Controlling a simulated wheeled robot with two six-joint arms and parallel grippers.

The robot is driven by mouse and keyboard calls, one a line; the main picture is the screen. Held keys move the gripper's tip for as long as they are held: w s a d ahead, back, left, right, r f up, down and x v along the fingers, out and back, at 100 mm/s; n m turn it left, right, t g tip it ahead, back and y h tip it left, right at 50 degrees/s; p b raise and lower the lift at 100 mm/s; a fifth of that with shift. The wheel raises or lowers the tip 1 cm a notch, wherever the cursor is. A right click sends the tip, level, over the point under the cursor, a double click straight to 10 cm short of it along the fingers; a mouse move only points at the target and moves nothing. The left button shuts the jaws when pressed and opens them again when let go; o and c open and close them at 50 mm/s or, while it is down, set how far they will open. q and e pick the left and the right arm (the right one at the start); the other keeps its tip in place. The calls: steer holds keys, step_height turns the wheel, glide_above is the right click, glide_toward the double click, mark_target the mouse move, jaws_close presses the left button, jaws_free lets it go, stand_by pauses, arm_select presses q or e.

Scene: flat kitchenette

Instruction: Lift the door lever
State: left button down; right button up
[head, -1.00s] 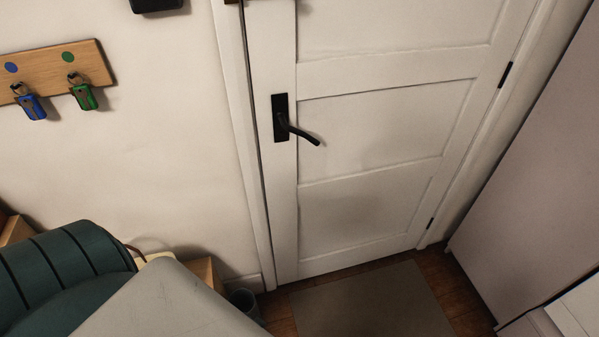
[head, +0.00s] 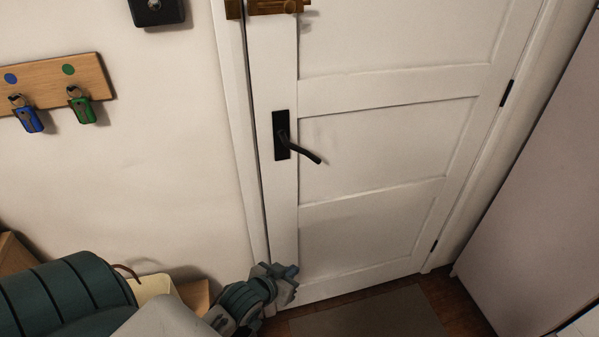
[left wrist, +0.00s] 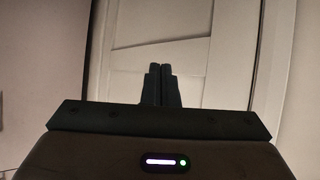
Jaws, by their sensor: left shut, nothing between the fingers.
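The black door lever (head: 304,151) sits on a dark upright plate (head: 281,135) near the left edge of the white door (head: 390,140). The lever slants down to the right. My left gripper (head: 291,271) is low in the head view, below the lever and well apart from it, near the door's bottom left. In the left wrist view its fingers (left wrist: 161,84) are together with nothing between them, facing the pale door panel (left wrist: 175,30). The lever does not show in the left wrist view. My right gripper is not in view.
A brass-coloured bolt (head: 278,6) is at the door's top left. A wooden key rack (head: 55,82) with blue and green keys hangs on the left wall, with a black box (head: 157,10) above. A mat (head: 370,314) lies before the door. A pale tall surface (head: 540,170) stands at right.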

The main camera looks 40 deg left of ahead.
arm_select(q)
steer(key=w+a+r+t+h, duration=0.2)
steer(key=w+a+r+t, duration=0.2)
steer(key=w+r+t, duration=0.3)
steer(key=s+a+r+t+h, duration=0.1)
steer(key=a+r+t+h, duration=0.3)
steer(key=a+t, duration=0.2)
steer(key=shift+s+a+r+t+h, duration=0.15)
steer(key=shift+s+a+t+h, duration=0.15)
steer(key=shift+t, duration=0.2)
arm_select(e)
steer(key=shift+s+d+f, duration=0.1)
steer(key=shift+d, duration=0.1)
